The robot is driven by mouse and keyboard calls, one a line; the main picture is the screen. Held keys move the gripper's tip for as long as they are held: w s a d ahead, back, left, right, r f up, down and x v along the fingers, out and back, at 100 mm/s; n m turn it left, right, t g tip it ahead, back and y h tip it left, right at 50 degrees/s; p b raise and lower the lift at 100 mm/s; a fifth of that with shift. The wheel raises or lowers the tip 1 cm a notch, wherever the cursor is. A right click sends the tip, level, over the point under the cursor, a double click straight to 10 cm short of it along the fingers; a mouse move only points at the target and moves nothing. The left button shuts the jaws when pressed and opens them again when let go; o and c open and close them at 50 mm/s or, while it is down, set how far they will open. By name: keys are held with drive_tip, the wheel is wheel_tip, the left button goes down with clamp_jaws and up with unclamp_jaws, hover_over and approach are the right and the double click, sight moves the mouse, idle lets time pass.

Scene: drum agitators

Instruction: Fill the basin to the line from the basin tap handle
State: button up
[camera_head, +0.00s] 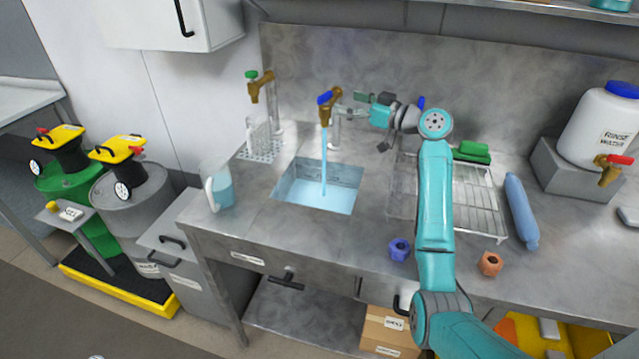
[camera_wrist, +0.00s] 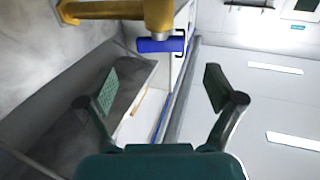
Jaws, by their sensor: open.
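The brass basin tap (camera_head: 337,95) stands behind the basin with its blue handle (camera_head: 325,97) at its left end. A stream of water (camera_head: 324,160) runs from it into the basin (camera_head: 290,169). Blue water (camera_head: 318,196) covers the basin floor; I cannot make out the fill line clearly. My gripper (camera_head: 360,100) is just right of the tap, pointing left. In the wrist view my gripper (camera_wrist: 161,88) is open and empty, its two fingers apart. The blue handle (camera_wrist: 160,44) lies beyond the fingertips, not between them, under the brass tap body (camera_wrist: 150,14).
A second brass tap with a green handle (camera_head: 252,74) stands left, by a rack of glassware (camera_head: 259,148). A jug (camera_head: 220,188) is at the basin's left.

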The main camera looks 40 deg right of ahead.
drive_tip(key=shift+r, duration=0.15)
drive_tip(key=g+h, duration=0.2)
drive_tip(key=g, duration=0.2)
approach(325, 94)
drive_tip(key=x, duration=1)
drive_tip(key=shift+w+d, duration=0.1)
drive_tip(key=shift+w, duration=0.05)
drive_tip(key=c, duration=1.2)
